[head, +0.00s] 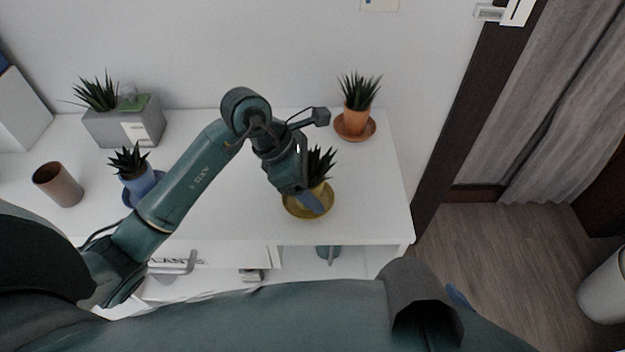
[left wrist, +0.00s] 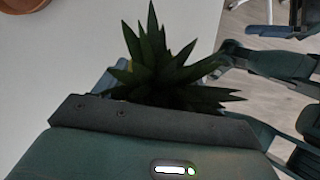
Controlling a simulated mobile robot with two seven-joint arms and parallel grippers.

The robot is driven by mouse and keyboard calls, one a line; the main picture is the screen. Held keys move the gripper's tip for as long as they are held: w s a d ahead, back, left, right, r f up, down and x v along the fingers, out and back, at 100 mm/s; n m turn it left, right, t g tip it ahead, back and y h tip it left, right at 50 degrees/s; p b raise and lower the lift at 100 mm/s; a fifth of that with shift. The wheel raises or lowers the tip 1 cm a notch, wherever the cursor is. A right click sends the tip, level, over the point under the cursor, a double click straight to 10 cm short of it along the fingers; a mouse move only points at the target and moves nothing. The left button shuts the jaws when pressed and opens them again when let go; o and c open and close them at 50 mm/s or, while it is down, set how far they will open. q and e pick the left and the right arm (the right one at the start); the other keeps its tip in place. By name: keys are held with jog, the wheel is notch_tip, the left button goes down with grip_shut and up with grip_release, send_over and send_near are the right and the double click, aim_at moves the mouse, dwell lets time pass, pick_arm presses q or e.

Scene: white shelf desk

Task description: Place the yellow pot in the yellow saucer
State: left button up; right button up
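The yellow pot (head: 319,192) holds a dark spiky plant and is largely hidden by my left gripper. It is over the yellow saucer (head: 293,208) near the desk's front right; whether its base rests on the saucer is hidden. My left gripper (head: 311,199) is down at the pot, with a blue finger in front of it. In the left wrist view the plant's leaves (left wrist: 155,68) rise just beyond the gripper body, with a blue finger (left wrist: 104,82) at their left. Whether the fingers press on the pot cannot be seen. My right gripper is not clearly visible.
An orange pot (head: 357,120) stands in its saucer behind, to the right. A blue pot (head: 138,182) in a blue saucer, an empty brown pot (head: 58,185) and a grey planter (head: 120,127) stand left. The desk's right edge is close to the yellow saucer.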

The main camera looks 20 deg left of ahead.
pick_arm(q)
jog(key=shift+o, duration=0.5)
jog(key=shift+r, duration=0.15)
jog(key=v, duration=1.2)
